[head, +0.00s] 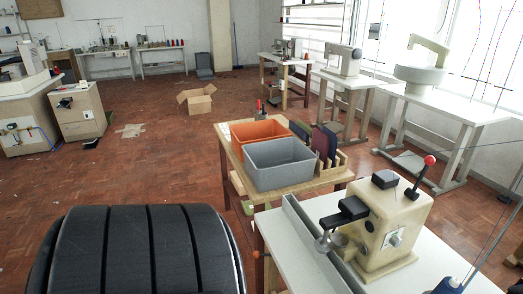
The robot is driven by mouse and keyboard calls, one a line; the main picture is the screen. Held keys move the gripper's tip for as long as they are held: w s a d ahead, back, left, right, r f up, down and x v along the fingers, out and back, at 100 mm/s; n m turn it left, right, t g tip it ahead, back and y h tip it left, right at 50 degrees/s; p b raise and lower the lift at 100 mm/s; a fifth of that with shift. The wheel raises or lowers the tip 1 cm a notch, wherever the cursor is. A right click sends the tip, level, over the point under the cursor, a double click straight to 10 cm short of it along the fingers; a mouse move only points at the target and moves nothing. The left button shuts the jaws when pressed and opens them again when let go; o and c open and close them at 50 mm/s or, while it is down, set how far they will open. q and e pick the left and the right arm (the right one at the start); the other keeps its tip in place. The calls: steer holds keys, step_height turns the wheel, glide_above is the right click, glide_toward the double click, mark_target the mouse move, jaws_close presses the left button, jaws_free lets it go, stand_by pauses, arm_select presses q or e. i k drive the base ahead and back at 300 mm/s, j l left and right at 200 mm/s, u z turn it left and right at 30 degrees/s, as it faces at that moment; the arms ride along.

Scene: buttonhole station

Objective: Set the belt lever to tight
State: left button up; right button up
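A cream buttonhole machine (383,222) stands on a white table at the lower right. A dark lever (420,177) with a red ball knob (429,160) sticks up from its right side. The lever leans up and to the right. I take it for the belt lever, but no tight or loose marking on it is readable. A small dial plate (393,238) sits on the machine's front. A black arm (345,212) juts out to the left over a metal foot. Neither of my grippers is in view.
A cardboard box (197,98) lies on the open floor.

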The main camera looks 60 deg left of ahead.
mark_target(256, 254)
steer(key=k+j+u, duration=0.15)
steer(key=j+u, duration=0.15)
steer(key=k+j+u, duration=0.1)
steer(key=j+u, duration=0.2)
steer(key=u, duration=1.25)
